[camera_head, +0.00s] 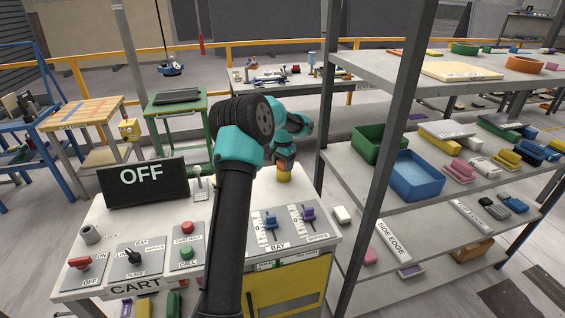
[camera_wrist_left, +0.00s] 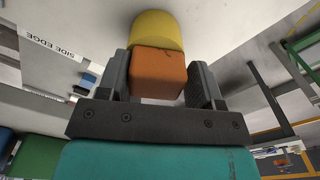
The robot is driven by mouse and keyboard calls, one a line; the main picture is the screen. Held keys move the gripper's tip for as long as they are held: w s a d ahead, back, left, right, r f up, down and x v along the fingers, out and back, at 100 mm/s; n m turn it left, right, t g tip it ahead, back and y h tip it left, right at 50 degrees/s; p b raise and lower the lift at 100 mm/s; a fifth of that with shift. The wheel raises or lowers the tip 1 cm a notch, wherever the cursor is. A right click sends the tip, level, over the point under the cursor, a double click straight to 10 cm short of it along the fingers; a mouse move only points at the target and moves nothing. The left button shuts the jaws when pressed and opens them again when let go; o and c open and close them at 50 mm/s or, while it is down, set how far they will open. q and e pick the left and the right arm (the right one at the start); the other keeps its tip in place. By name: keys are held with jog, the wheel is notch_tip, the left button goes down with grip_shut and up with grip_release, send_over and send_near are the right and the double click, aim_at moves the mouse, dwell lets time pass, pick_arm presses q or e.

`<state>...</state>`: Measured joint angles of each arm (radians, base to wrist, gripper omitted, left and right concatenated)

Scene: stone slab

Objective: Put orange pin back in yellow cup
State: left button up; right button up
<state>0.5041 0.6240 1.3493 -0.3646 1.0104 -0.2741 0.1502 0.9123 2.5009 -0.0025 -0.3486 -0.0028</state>
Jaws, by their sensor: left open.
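The yellow cup (camera_head: 284,176) stands at the back right of the white cart top; it also shows at the top of the left wrist view (camera_wrist_left: 157,27). The orange pin (camera_wrist_left: 158,72) sits directly against the cup's near end in that view, in line with it. How deep it goes into the cup is hidden. My left gripper (camera_head: 284,158) is above the cup, pointing down. In the left wrist view its two fingers (camera_wrist_left: 158,84) stand open on either side of the pin, with narrow gaps. My right gripper is not in view.
The white cart (camera_head: 130,216) carries an OFF sign (camera_head: 143,182), a lever, buttons, knobs and sliders in front of and left of the cup. A grey shelf post (camera_head: 388,170) and shelves with green and blue bins (camera_head: 415,178) stand close on the right.

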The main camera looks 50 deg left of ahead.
pick_arm(q)
jog(key=shift+d+f, duration=0.4)
jog(key=shift+f, duration=0.15)
notch_tip(320, 180, up, 18)
jog(key=shift+a+r, duration=0.25)
jog(key=shift+a, duration=0.05)
